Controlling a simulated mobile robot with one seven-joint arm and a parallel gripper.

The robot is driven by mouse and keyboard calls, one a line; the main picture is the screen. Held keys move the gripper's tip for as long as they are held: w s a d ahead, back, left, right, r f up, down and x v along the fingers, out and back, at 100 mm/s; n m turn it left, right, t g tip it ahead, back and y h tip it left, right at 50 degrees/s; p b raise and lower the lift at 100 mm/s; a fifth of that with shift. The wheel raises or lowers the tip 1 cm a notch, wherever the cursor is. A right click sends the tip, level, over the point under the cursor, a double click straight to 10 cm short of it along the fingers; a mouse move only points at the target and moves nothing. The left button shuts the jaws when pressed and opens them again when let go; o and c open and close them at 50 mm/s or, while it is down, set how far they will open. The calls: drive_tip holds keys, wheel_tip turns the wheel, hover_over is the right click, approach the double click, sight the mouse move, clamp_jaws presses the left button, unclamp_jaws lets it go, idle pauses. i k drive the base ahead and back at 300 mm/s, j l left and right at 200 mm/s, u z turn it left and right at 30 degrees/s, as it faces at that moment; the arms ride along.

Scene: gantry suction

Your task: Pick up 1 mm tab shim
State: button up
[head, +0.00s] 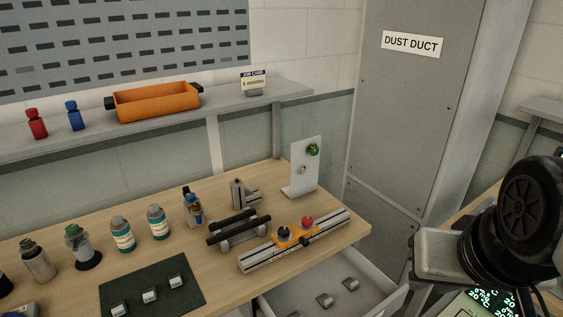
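Three small grey metal pieces lie on a dark green mat (190,299) at the front of the wooden bench: a left one (119,309), a middle one (150,296) and a right one (176,282). Any of these may be tab shims; no thickness marking is readable, so I cannot tell which is 1 mm. A dark, rounded part at the right seems to be my arm; my gripper's fingers do not show.
A grey rail fixture (260,263) with orange and red parts sits near the bench's right edge. Behind it stand black bars (238,228), a white upright plate (305,165) and several bottles (122,234).

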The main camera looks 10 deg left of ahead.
sight(175, 280)
drive_tip(key=u, duration=1.65)
drive_tip(key=i+j+z, duration=0.1)
drive_tip(key=i+j, duration=0.2)
drive_tip(key=j, duration=0.25)
drive_tip(key=k, duration=0.6)
drive_tip(key=i+j, duration=0.25)
drive_tip(key=i, duration=0.25)
drive_tip(key=i+j, duration=0.2)
drive_tip(key=i, duration=0.3)
drive_tip(key=z, duration=0.05)
